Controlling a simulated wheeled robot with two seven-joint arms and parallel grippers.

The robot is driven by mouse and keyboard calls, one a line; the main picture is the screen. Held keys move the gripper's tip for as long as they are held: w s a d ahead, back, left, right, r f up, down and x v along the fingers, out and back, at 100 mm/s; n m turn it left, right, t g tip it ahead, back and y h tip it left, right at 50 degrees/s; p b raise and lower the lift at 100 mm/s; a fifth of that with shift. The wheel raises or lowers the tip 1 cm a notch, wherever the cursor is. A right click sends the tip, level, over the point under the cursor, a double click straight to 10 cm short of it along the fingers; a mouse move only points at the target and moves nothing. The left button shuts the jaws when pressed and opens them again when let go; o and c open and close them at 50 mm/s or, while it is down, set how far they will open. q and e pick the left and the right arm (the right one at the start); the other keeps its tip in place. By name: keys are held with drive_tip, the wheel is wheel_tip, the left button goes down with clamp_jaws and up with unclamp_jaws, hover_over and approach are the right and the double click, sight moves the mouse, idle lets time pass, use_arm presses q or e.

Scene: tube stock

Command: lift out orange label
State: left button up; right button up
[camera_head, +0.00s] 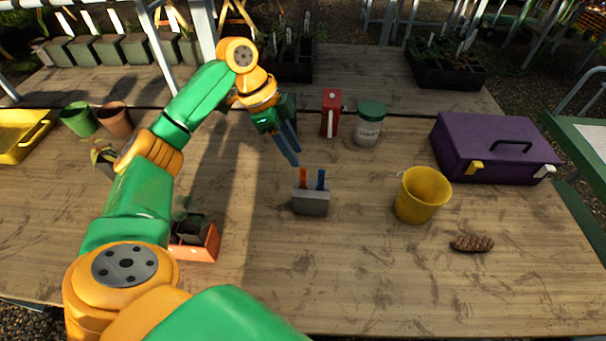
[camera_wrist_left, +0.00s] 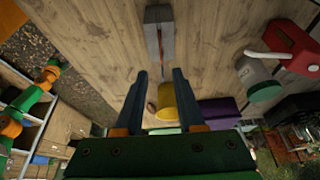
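A small grey block (camera_head: 311,203) stands on the wooden table with two thin labels upright in its top. The orange label (camera_head: 302,176) is on the left and the blue label (camera_head: 321,179) on the right. My left gripper (camera_head: 293,160) is above and just behind the block, empty. In the left wrist view its two fingers (camera_wrist_left: 160,73) are apart, with the grey block (camera_wrist_left: 160,14) beyond the tips. My right gripper is not in view.
A yellow bucket (camera_head: 422,196), purple toolbox (camera_head: 490,148) and pine cone (camera_head: 472,243) are to the right. An orange planter (camera_head: 203,244) is front left. The front middle is clear.

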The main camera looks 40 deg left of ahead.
sight(308, 188)
use_arm(q)
drive_tip(key=f+b, duration=0.2)
drive_tip(key=f, duration=0.1)
drive_tip(key=shift+s+d+f, duration=0.2)
drive_tip(key=shift+f, duration=0.1)
drive_tip(key=x, duration=0.2)
drive_tip(key=p+x, duration=0.1)
drive_tip(key=x, duration=0.3)
drive_tip(key=shift+w+d, duration=0.2)
drive_tip(key=shift+w, duration=0.25)
drive_tip(key=shift+w+f, duration=0.1)
drive_tip(key=shift+f, duration=0.1)
clamp_jaws()
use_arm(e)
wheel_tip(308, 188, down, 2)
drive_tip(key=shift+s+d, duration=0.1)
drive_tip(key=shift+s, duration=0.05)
